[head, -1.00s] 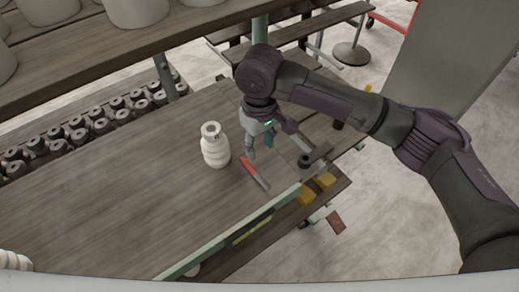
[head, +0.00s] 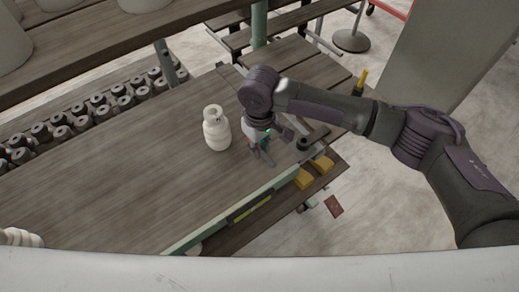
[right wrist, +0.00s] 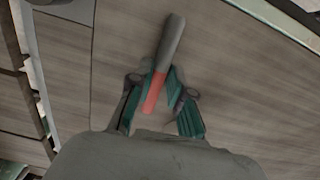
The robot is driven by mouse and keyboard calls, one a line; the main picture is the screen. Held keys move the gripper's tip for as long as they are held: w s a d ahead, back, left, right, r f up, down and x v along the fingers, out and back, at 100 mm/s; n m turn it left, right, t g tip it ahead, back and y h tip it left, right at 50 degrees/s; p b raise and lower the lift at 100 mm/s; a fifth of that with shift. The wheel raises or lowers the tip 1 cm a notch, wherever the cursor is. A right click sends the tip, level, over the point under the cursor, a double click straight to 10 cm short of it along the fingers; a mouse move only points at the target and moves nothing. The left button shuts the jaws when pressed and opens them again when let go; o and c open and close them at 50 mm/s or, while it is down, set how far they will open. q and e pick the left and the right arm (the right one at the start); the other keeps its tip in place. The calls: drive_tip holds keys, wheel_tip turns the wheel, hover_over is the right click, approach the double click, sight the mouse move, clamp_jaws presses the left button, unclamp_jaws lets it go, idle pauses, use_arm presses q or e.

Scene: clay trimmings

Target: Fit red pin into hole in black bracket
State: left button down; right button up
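The red pin (right wrist: 156,90), red at one end and dark grey at the other, lies on the wooden bench in the right wrist view. In the head view it is almost wholly hidden by my right gripper (head: 262,155). That gripper points down, low over the bench, with its fingers apart on either side of the pin's red part; it also shows in the right wrist view (right wrist: 161,95). A dark piece that looks like the black bracket (head: 305,145) is right of the gripper near the bench edge; its hole cannot be made out. My left gripper is not in view.
A white ribbed bottle (head: 216,130) stands just left of the gripper. Yellow blocks (head: 304,180) lie by the green edge rail (head: 215,222). A yellow-topped object (head: 361,82) stands behind my arm.

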clamp_jaws()
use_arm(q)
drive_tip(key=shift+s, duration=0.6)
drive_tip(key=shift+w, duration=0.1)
